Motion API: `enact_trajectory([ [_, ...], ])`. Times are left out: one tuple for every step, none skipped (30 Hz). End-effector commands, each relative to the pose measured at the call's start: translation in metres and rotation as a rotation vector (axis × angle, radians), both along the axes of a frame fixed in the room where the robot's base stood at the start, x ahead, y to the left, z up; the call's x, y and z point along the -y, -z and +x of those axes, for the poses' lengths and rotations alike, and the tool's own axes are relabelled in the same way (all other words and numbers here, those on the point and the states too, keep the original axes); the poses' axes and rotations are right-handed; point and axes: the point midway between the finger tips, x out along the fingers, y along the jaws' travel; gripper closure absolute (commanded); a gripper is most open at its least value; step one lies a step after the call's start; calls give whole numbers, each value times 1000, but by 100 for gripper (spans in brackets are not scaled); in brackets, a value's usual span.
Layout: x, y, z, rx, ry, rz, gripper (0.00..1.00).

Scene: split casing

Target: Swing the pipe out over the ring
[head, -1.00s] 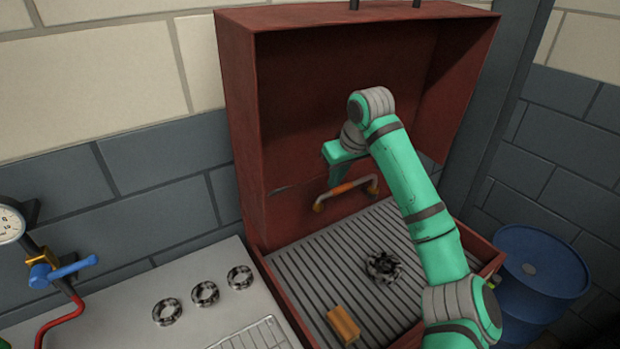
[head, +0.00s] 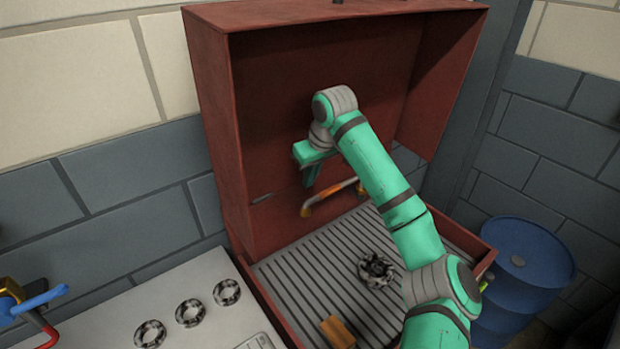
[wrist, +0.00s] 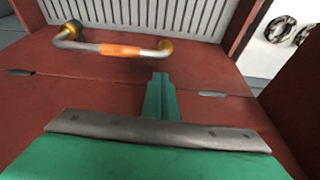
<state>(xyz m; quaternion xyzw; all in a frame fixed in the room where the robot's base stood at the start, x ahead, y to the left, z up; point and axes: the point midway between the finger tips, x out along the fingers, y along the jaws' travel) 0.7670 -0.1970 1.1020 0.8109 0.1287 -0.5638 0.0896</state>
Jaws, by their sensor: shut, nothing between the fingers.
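The pipe (head: 338,196) is a bent grey tube with an orange sleeve and yellowish ends. It lies low along the back panel of the red casing, and also shows at the upper left of the wrist view (wrist: 88,46). A dark speckled ring (head: 364,272) lies on the slatted floor of the casing, in front of and right of the pipe. My gripper (head: 310,182) is shut and empty, pointing down near the pipe's left part. In the wrist view its fingers (wrist: 160,82) appear apart from the pipe, against the red panel.
The upright casing part (head: 212,110) stands behind my arm. An orange-brown block (head: 337,332) sits on the slatted floor. Several speckled rings (head: 190,313) lie on the pale bench at left. A blue drum (head: 520,258) stands at right. The floor around the ring is mostly clear.

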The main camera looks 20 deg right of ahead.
Motion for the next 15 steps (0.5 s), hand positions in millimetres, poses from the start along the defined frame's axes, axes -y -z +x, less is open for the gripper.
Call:
enact_trajectory([
  [1, 9, 2, -1, 3, 1, 100],
  [1, 14, 4, -2, 4, 0, 100],
  [1, 21, 6, -1, 5, 0, 100],
  [1, 26, 7, -2, 6, 0, 100],
  [1, 31, 9, -3, 6, 0, 100],
  [1, 36, 11, -1, 7, 1, 100],
  [0, 41, 13, -2, 7, 1, 100],
  [0, 45, 14, -2, 6, 0, 100],
  [-1, 49, 16, 0, 6, 1, 100],
  [-2, 53, 17, 0, 6, 1, 100],
  [-2, 56, 19, -1, 5, 0, 100],
  [-3, 59, 20, -1, 5, 0, 100],
  [-3, 61, 21, 0, 5, 1, 100],
  [-4, 63, 22, 0, 5, 1, 100],
  [-4, 65, 22, 0, 5, 1, 100],
])
